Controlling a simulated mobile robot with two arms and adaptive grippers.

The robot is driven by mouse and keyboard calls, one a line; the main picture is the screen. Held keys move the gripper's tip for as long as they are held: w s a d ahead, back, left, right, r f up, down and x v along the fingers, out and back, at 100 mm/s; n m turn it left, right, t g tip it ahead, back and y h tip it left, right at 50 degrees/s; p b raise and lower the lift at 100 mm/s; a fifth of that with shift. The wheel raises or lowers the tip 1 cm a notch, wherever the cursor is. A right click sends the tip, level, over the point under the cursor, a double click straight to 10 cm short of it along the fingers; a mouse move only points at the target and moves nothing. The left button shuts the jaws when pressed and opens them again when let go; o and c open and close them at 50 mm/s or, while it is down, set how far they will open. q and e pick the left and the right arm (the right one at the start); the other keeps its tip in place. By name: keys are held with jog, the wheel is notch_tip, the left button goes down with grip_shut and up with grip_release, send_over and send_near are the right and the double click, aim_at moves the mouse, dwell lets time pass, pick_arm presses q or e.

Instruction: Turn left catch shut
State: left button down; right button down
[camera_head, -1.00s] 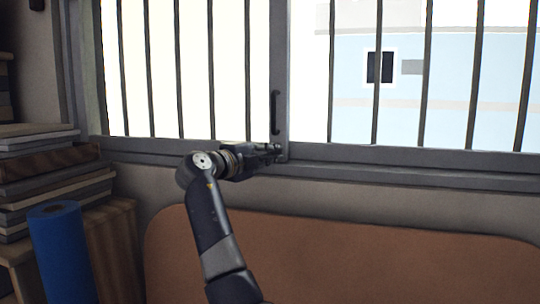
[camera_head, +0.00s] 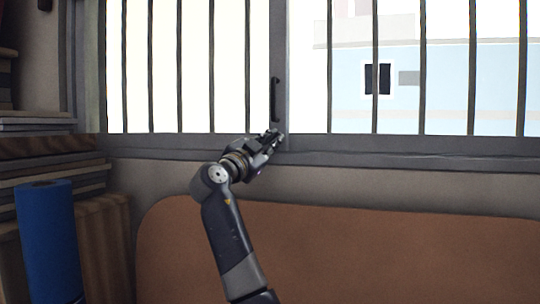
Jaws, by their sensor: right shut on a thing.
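A barred window (camera_head: 190,70) with a grey frame fills the upper part of the head view. A dark vertical handle (camera_head: 275,98) is on its middle upright. My right gripper (camera_head: 276,136) is at the foot of this upright, just below the handle, and points up and to the right. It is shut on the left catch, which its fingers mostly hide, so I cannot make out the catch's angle. My left gripper is not in view.
A brown padded backrest (camera_head: 350,255) stands below the window. At the left are a blue roll (camera_head: 48,235) and a stack of boards (camera_head: 45,165). The wall strip right of my gripper is clear.

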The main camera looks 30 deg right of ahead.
jog(key=n+t+b, duration=0.1)
jog(key=n, duration=0.1)
jog(key=f+n+t+b, duration=0.1)
jog(key=n, duration=0.2)
jog(key=shift+d, duration=0.1)
jog(key=shift+s+r+n+t+y+b, duration=0.1)
jog(key=shift+n+t+y+b, duration=0.5)
jog(key=shift+n, duration=0.85)
jog(key=shift+n+t+y+b, duration=0.1)
jog(key=shift+n+t+y, duration=0.3)
jog(key=shift+n+t, duration=0.8)
jog(key=shift+d+n, duration=0.1)
jog(key=shift+n, duration=0.45)
jog(key=c, duration=1.8)
grip_release()
jog(key=shift+o, duration=0.6)
jog(key=shift+s+r, duration=0.1)
jog(key=shift+r, duration=0.05)
jog(key=shift+s, duration=0.1)
jog(key=v, duration=1.2)
jog(key=shift+r, duration=0.15)
